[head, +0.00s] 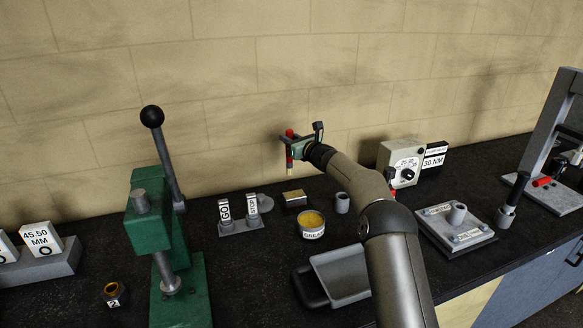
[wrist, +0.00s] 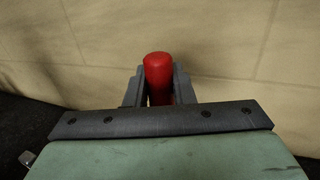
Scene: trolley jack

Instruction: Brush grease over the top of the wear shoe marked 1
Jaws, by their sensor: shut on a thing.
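My gripper (head: 290,148) is raised in front of the back wall and shut on a brush with a red handle (head: 289,134). In the wrist view the red handle (wrist: 158,75) stands between the two fingers (wrist: 158,90). The brush points down, its pale tip (head: 289,170) in the air above the bench. An open grease tin (head: 312,224) with yellow grease stands on the bench, below and right of the brush. A small brass-topped block (head: 295,198) lies behind the tin, under the brush. I cannot read a 1 on it or on any other part.
GO and STOP tags (head: 238,212) stand left of the tin. A grey tray (head: 338,277) lies in front. A green press (head: 160,235) and a ring marked 2 (head: 114,294) are at left. A dial box (head: 400,163) and a plate with a post (head: 455,228) are at right.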

